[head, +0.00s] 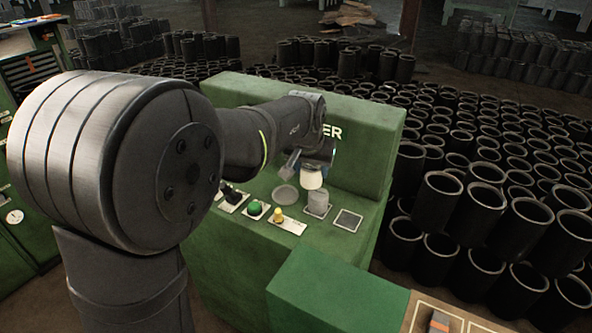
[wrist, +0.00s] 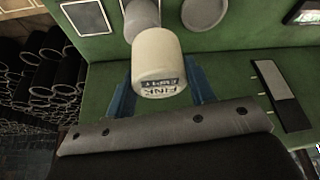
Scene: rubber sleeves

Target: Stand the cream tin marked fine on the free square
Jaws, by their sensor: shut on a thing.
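The cream tin (head: 311,179) hangs in my gripper (head: 317,160), above the green machine top. In the wrist view the tin (wrist: 157,57) sits between the blue fingers of my gripper (wrist: 164,88). Its dark label shows upside down there and is hard to read. A grey tin (head: 318,201) stands on a pale-edged square just below and behind the cream tin; it also shows in the wrist view (wrist: 140,14). The free square (head: 348,220), dark with a pale border, lies to its right; the wrist view shows it at upper left (wrist: 87,17).
A round grey disc (head: 285,194) lies left of the grey tin. A green button (head: 254,208) and a yellow knob (head: 278,214) stand in front. A raised green back wall (head: 360,150) bounds the top. Black sleeves (head: 480,200) crowd the right.

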